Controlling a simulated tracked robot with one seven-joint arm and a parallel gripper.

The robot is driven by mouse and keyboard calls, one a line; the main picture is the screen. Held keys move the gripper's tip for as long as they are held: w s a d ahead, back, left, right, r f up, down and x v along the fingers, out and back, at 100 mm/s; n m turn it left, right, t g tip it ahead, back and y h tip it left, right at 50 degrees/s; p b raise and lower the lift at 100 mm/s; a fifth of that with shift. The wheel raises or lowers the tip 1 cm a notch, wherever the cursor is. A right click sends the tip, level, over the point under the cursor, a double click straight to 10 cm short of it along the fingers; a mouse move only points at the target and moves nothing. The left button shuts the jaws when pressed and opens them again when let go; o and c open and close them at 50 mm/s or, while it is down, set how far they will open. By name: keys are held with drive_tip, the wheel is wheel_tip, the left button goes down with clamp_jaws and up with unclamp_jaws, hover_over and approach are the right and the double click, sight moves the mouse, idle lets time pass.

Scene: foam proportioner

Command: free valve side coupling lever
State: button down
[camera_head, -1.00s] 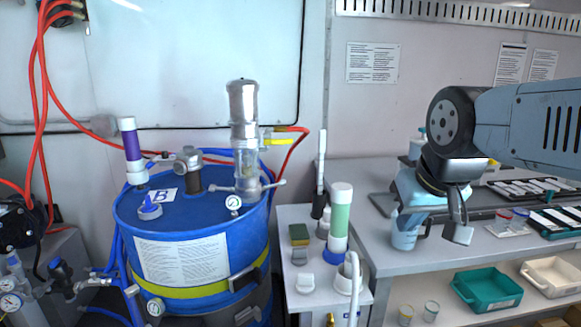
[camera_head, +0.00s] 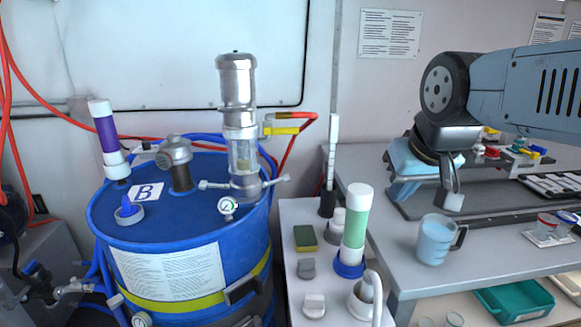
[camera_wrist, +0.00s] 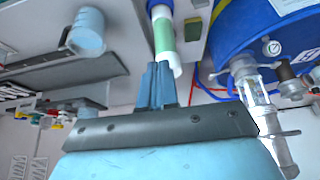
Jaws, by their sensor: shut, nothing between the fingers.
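A silver pump (camera_head: 238,95) with a clear lower section stands on the blue drum (camera_head: 140,235). Silver levers stick out at its foot, one left (camera_head: 214,185) and one right (camera_head: 274,181). A yellow handle (camera_head: 282,131) sits on the fitting behind the pump, by a red hose. I cannot tell which lever is the valve side one. My gripper (camera_head: 453,203) is shut and empty, well right of the drum, above the bench. In the wrist view my gripper (camera_wrist: 157,85) points toward the green and white tube, with the pump (camera_wrist: 253,92) to the right.
Between gripper and drum stand a green and white tube (camera_head: 356,230), a white curved pipe (camera_head: 373,290) and a dark holder with an upright white stick (camera_head: 330,160). A blue-filled mug (camera_head: 435,240) is below my gripper. A purple and white tube (camera_head: 106,138) stands on the drum.

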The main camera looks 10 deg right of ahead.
drive_tip(key=w+a+r+n+g+y, duration=0.1)
drive_tip(key=w+a+n+g, duration=0.2)
drive_tip(key=w, duration=0.5)
drive_tip(key=w+a+r+n+y, duration=0.1)
drive_tip(key=w+a+n, duration=0.2)
drive_tip(key=w+n, duration=0.45)
drive_tip(key=n+g+y, duration=0.3)
drive_tip(key=n+y, duration=0.1)
drive_tip(key=n, duration=0.4)
approach(286, 177)
drive_tip(key=shift+m, duration=0.25)
drive_tip(key=x, duration=0.6)
drive_tip(key=shift+s, duration=0.2)
